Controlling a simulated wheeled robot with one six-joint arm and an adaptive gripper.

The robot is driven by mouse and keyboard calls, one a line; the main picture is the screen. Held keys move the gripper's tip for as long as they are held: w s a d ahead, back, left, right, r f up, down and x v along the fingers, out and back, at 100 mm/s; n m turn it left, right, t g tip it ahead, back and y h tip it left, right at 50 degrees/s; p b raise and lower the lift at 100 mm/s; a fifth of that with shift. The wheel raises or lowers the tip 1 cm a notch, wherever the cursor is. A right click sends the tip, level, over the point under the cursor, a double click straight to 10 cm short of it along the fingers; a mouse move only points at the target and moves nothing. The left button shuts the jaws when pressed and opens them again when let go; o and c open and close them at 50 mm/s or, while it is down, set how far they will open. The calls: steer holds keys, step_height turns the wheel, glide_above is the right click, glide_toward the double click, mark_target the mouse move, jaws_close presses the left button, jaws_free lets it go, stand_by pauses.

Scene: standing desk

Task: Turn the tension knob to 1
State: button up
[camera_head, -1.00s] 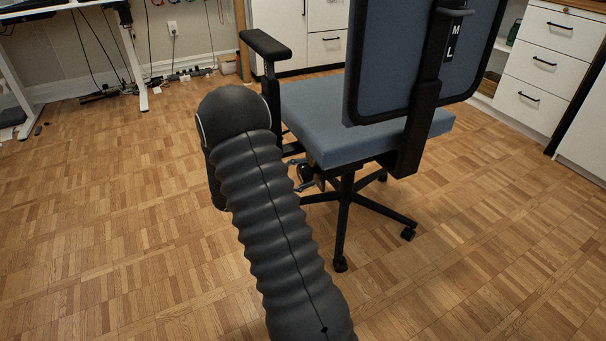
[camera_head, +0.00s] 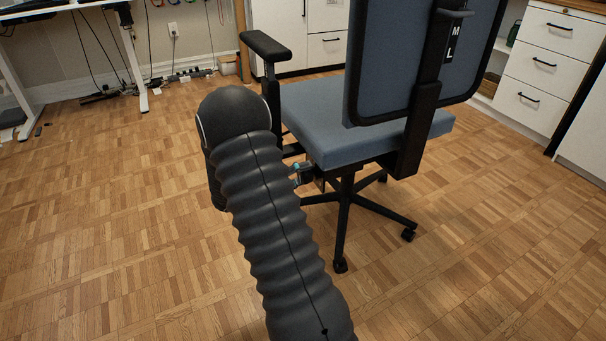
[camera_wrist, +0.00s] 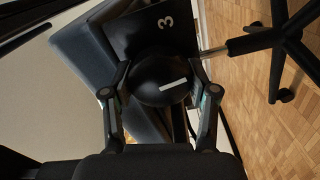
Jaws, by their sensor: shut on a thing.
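The tension knob (camera_wrist: 150,88) is a round black knob with a white pointer line on its face, seen in the wrist view. The line runs toward the right of that picture. A black plate (camera_wrist: 135,32) behind the knob carries a white 3, shown turned sideways. No other number can be read. My gripper (camera_wrist: 161,80) has one finger on each side of the knob and is shut on it. In the head view my gripper (camera_head: 302,172) shows only partly under the seat of the blue chair (camera_head: 320,120), and the knob cannot be made out there.
The chair's armrest (camera_head: 265,46) stands above and beside my arm. Its star base (camera_head: 345,205) with casters is below the seat. White drawers (camera_head: 540,65) stand at the right, and a white desk leg (camera_head: 130,60) is at the left. The wooden floor at left is clear.

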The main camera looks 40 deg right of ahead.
steer(key=shift+m, duration=1)
steer(key=o, duration=1.2)
steer(key=shift+c, duration=0.2)
steer(key=shift+a, duration=0.1)
steer(key=v, duration=1.1)
steer(key=shift+a, duration=0.4)
